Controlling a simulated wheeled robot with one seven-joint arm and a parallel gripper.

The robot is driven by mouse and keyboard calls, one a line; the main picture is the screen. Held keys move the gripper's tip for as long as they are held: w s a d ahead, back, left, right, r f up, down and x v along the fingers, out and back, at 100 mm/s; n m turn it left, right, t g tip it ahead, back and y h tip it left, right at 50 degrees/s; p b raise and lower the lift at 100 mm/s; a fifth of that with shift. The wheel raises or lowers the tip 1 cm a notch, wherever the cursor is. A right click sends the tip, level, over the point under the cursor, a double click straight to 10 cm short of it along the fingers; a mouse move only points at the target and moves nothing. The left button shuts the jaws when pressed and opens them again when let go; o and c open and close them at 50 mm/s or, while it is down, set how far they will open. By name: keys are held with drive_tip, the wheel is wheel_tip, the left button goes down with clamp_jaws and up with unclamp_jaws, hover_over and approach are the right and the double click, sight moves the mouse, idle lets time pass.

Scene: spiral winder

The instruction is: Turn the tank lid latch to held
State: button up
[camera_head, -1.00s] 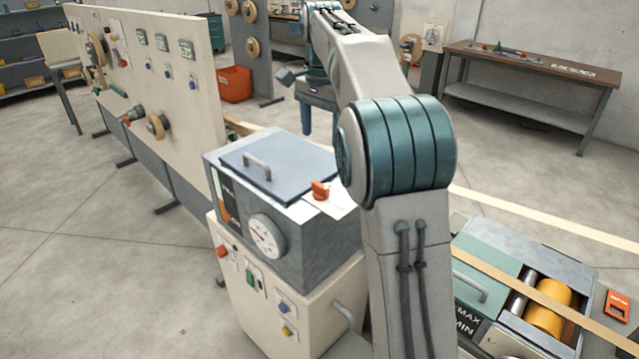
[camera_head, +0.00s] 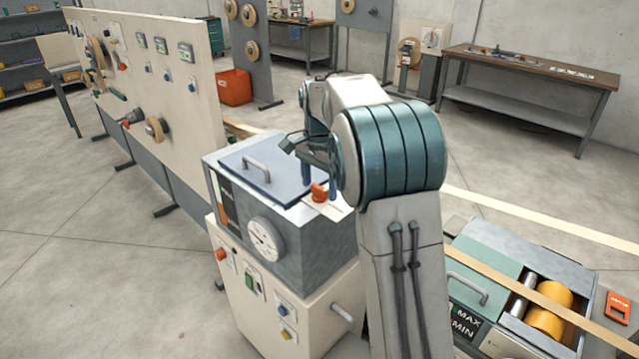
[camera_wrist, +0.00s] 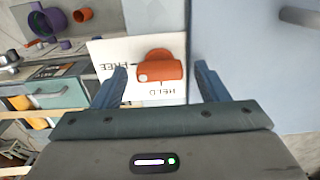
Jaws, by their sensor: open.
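The tank lid latch is an orange knob (camera_head: 319,191) on a white label plate beside the tank lid (camera_head: 270,172). In the wrist view the knob (camera_wrist: 163,70) has a bar lying left to right, with a white dot at its left end, on the side of the word FREE. The word HELD is below the knob, upside down in that view. My gripper (camera_wrist: 160,72) is open, one finger on each side of the knob, with gaps visible between. In the head view my gripper (camera_head: 319,173) is just above and behind the knob.
A pale strip runs past on the right, over a unit with a yellow roller (camera_head: 548,308). A tall panel (camera_head: 150,80) stands at left.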

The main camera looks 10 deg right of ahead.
drive_tip(key=shift+f, duration=0.2)
drive_tip(key=c, duration=1)
